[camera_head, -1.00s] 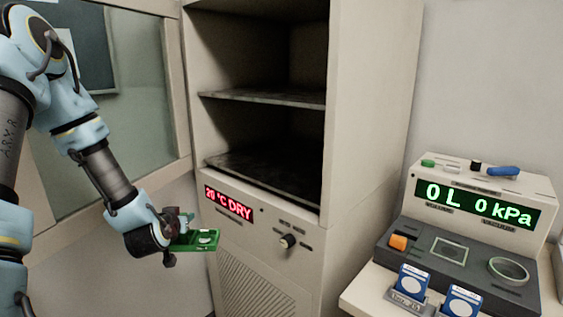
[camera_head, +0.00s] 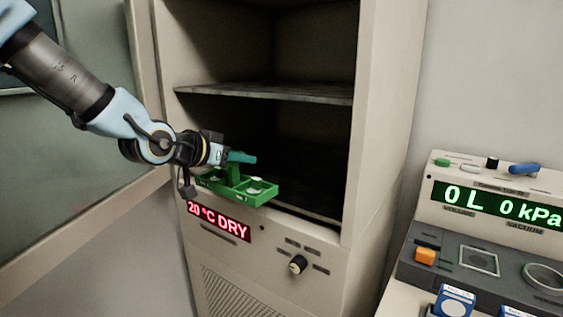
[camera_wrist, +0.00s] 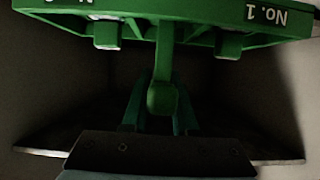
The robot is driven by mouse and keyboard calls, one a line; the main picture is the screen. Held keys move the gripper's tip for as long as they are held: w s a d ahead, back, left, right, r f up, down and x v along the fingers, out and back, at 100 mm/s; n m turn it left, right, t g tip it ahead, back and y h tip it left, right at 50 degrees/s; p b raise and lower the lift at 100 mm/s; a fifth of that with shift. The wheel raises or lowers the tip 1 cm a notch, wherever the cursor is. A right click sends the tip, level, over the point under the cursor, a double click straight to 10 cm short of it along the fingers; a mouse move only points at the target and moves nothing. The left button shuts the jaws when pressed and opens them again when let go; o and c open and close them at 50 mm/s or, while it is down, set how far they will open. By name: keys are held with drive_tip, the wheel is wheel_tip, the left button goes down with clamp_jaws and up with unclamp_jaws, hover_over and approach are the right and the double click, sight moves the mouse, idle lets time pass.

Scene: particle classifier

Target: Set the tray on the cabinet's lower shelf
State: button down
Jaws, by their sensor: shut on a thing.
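The green tray (camera_head: 262,196) is at the front of the cabinet opening in the head view, just above the front edge of the lower shelf (camera_head: 310,212). It has compartments with small pale round items in them. My gripper (camera_head: 238,158) is shut on the tray's handle and holds it from the left side. In the wrist view the tray (camera_wrist: 190,10) fills the top, with its handle between my fingers (camera_wrist: 160,105). Whether the tray touches the shelf cannot be told. The cabinet (camera_head: 385,130) stands open, its lower compartment dark.
A middle shelf (camera_head: 270,93) spans the cabinet above my gripper. The cabinet's right wall bounds the opening. A red display (camera_head: 218,221) and a knob (camera_head: 298,264) sit below it. An instrument with a green display (camera_head: 490,204) stands at right.

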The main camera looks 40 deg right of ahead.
drive_tip(key=shift+d+r+p+x, duration=0.2)
drive_tip(key=shift+r+p+x, duration=0.35)
drive_tip(key=shift+x, duration=2.3)
drive_tip(key=shift+d+r+p+x, duration=0.25)
drive_tip(key=shift+r+p+x, duration=0.25)
drive_tip(key=shift+x, duration=2.35)
drive_tip(key=shift+d+r+p+x, duration=0.2)
drive_tip(key=shift+r+p+x, duration=0.35)
drive_tip(key=shift+x, duration=2.25)
drive_tip(key=shift+w, duration=0.15)
drive_tip(key=shift+f, duration=0.2)
drive_tip(key=c, duration=0.7)
unclamp_jaws()
drive_tip(key=shift+r, duration=0.1)
